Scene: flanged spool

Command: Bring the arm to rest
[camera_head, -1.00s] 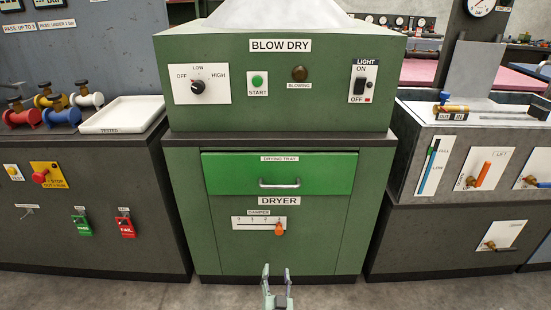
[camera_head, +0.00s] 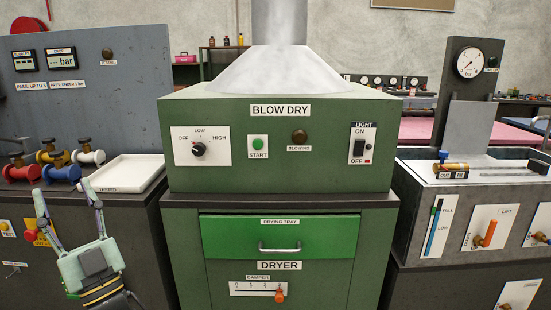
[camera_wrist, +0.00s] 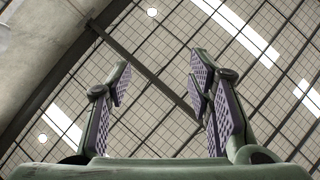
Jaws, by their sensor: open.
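My gripper (camera_head: 62,213) is raised at the lower left of the head view, in front of the left cabinet. Its two fingers point up and stand wide apart with nothing between them. The wrist view also shows the open, empty fingers (camera_wrist: 159,88), with only the ceiling beyond them. The gripper hides part of the orange stop plate (camera_head: 38,232) on that cabinet.
The green dryer (camera_head: 180,240) stands in the middle with its drying tray drawer (camera_head: 330,237) shut. Several coloured spools (camera_head: 62,173) and a white tray (camera_head: 124,172) sit on the left cabinet (camera_head: 150,235). A grey bench with a lift lever (camera_head: 489,234) stands at the right.

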